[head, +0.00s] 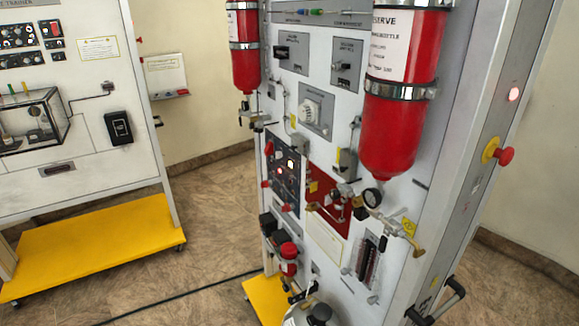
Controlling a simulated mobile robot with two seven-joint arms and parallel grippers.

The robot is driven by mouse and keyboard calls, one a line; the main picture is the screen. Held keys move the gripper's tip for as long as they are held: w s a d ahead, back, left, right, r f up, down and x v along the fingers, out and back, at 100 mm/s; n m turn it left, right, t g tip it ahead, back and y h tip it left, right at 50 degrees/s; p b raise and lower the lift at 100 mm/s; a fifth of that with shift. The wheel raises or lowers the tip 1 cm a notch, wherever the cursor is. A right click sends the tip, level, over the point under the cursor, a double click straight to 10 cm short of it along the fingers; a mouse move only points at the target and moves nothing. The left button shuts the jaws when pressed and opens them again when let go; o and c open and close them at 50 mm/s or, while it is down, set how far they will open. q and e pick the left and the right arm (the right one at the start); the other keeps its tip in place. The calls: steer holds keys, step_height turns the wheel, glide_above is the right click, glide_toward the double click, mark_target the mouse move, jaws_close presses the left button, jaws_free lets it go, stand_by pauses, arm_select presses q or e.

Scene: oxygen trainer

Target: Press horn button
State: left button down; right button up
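The oxygen trainer panel (325,130) stands upright at centre right. A dark control panel (284,170) on its lower left face carries small knobs, switches and lit spots. Their labels are too small to read, so I cannot tell which one is the horn button. A red mushroom-shaped button (505,156) on a yellow base sticks out from the trainer's right side. A lit pinkish round lamp (514,94) is above it. Neither of my grippers shows in the head view.
Two red cylinders (402,110) (244,50) are strapped to the trainer. Valves, a gauge (373,197) and pipes protrude below. A black handle (437,304) sticks out at lower right. A second board (70,120) with a yellow base (95,250) stands left. Floor between is clear except a cable (190,292).

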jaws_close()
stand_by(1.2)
